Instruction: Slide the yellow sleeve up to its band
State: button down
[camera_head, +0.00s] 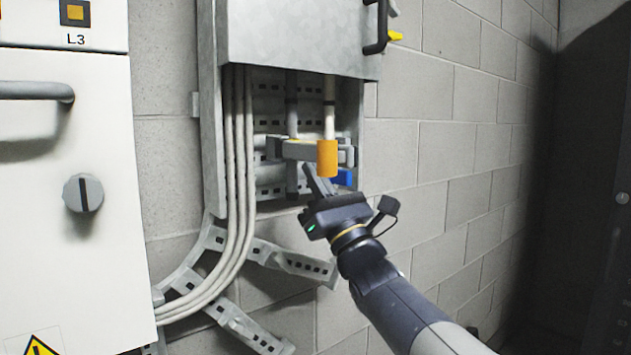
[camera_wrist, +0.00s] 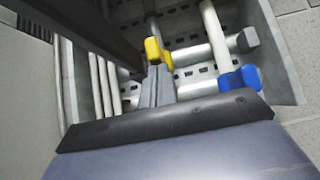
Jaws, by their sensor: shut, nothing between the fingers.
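The yellow sleeve (camera_head: 327,158), orange-yellow in the head view, is around the lower part of a pale upright rod (camera_head: 329,120). A dark band (camera_head: 329,102) circles that rod higher up, with bare rod between band and sleeve. My gripper (camera_head: 309,172) is just below and left of the sleeve, fingers pointing up, shut and empty. Whether it touches the sleeve is unclear. In the wrist view my shut fingertips (camera_wrist: 158,70) are close to a yellow piece (camera_wrist: 157,52); I cannot tell if it is the sleeve.
A grey metal box (camera_head: 300,35) overhangs the rods. A grey crossbar (camera_head: 305,150) lies behind the sleeve. A blue piece (camera_head: 343,177) is to its lower right. Pale cables (camera_head: 238,160) run down the left.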

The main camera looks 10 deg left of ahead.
notch_tip(320, 180, up, 3)
jog(key=shift+r, duration=0.1)
dwell(0.3)
